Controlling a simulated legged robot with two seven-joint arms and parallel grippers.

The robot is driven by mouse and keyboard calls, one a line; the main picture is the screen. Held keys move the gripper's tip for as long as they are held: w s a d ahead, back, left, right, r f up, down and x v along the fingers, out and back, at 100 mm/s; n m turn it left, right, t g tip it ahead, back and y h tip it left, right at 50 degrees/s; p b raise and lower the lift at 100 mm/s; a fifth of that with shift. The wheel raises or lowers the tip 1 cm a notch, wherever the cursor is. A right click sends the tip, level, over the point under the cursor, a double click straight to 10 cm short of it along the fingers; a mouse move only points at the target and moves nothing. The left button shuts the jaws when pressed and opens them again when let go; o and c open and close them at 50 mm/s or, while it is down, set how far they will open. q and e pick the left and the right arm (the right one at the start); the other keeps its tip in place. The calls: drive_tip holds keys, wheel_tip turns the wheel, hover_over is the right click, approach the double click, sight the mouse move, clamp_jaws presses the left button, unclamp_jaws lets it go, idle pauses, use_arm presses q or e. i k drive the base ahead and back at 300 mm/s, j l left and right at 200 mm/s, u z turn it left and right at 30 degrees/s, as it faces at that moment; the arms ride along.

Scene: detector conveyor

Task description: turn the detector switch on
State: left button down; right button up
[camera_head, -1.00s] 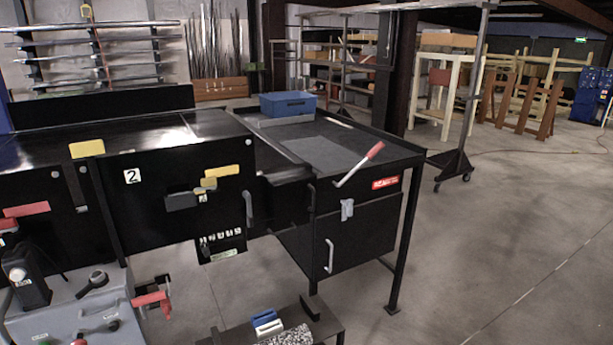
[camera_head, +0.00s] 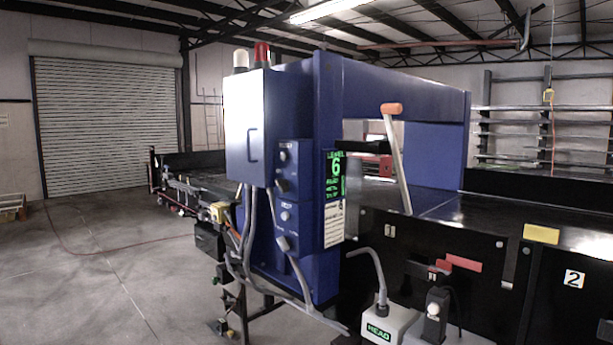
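The detector (camera_head: 325,150) is a tall blue arch that stands over the black conveyor, left of centre in the head view. A grey control cabinet (camera_head: 246,130) is on its left side. Two small blue boxes with knobs, an upper one (camera_head: 286,165) and a lower one (camera_head: 287,222), sit beside the cabinet. I cannot tell which control is the detector switch or how it is set. A black panel with green "LEVEL 6" text (camera_head: 335,170) is lit. Neither of my grippers is in view.
The black conveyor (camera_head: 435,203) runs through the arch. A pale lever with an orange handle (camera_head: 392,110) rises in front of the opening. Grey cables hang below the boxes. A grey HEAD box (camera_head: 383,325) stands at the front. Open floor (camera_head: 110,275) lies to the left.

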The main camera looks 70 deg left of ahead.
sight(284, 185)
drive_tip(key=u, duration=2.25)
drive_tip(key=i+j, duration=0.2)
